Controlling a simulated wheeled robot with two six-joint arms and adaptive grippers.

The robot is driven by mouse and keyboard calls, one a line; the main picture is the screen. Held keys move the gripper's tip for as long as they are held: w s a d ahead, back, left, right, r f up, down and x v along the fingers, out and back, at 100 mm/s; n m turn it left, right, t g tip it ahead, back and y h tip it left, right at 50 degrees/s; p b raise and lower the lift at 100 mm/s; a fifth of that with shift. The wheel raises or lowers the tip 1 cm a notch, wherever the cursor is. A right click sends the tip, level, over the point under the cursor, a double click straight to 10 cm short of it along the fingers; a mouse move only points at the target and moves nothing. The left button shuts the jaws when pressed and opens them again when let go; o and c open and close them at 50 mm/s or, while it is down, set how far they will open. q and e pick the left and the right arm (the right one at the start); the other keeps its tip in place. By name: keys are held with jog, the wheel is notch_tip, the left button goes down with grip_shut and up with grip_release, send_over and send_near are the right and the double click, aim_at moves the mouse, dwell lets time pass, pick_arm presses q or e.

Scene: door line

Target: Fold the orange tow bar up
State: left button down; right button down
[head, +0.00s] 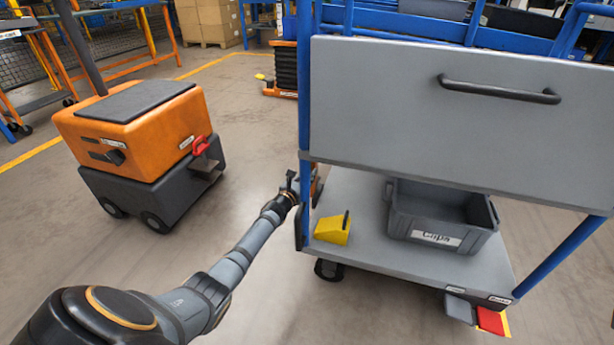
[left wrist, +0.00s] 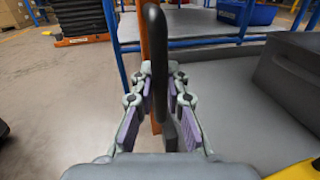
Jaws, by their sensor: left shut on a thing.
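The orange tow bar (left wrist: 148,30) stands roughly upright at the cart's left end in the left wrist view, with a black loop handle (left wrist: 153,22) in front of it. My left gripper (left wrist: 160,88) is shut on the black loop, with a finger on each side. In the head view my left gripper (head: 297,188) is at the left edge of the blue-framed cart (head: 305,100). Only a sliver of the orange bar (head: 317,184) shows there, partly hidden by the gripper and the blue post. My right gripper is not in view.
The cart's grey lower deck (head: 365,250) holds a yellow wedge (head: 333,229) and a grey bin (head: 440,215). A grey panel (head: 450,115) with a black handle covers the cart's upper front. An orange tug (head: 150,140) stands left; open floor lies between.

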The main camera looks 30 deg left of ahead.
pick_arm(q)
jog(key=shift+d+f, duration=0.15)
jog(key=c, duration=1.4)
grip_release()
jog(key=shift+o, duration=0.2)
jog(key=s, duration=0.7)
jog(key=shift+s+d, duration=0.15)
jog(key=shift+s, duration=0.1)
